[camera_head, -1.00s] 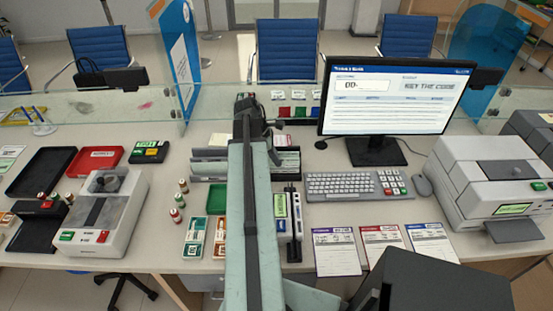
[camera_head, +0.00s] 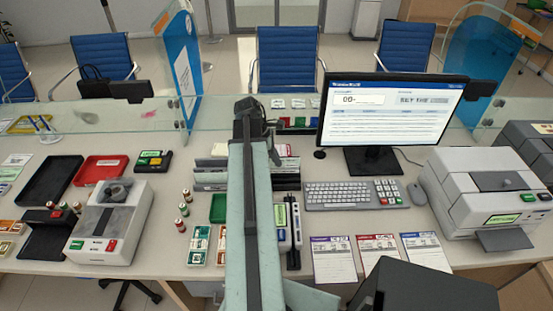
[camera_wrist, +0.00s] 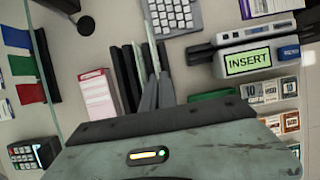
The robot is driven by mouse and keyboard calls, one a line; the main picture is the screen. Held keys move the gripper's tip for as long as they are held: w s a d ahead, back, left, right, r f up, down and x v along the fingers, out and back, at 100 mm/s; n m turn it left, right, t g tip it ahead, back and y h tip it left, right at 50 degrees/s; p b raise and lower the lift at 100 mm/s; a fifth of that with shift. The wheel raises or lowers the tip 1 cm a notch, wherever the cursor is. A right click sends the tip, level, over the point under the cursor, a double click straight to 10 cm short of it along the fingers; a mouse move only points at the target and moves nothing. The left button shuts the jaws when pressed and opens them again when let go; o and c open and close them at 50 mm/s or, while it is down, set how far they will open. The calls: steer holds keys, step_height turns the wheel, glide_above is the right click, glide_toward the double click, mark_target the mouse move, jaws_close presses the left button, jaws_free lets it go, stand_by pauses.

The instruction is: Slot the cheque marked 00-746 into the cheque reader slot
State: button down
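The cheque reader (camera_wrist: 247,63) is a light grey unit with a green INSERT display in the wrist view, right of my gripper. It also stands beside my arm in the head view (camera_head: 282,226). A rack with dark dividers (camera_wrist: 124,72) and thin pale sheets stands upright at my fingers; the rack shows in the head view too (camera_head: 209,178). My gripper (camera_wrist: 152,75) has its narrow grey fingers close together over this rack. I cannot tell whether a sheet is between them. No cheque marking 00-746 can be read. In the head view my arm hides the middle of the rack.
A monitor (camera_head: 391,110) showing "00-" stands behind a keyboard (camera_head: 338,196). Several printed forms (camera_head: 333,260) lie at the front edge. A large grey machine (camera_head: 490,190) is at right, a counting machine (camera_head: 110,225) at left. A glass screen (camera_head: 130,115) runs along the back.

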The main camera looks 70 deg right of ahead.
steer(key=shift+r+p, duration=1.35)
steer(key=shift+r, duration=0.25)
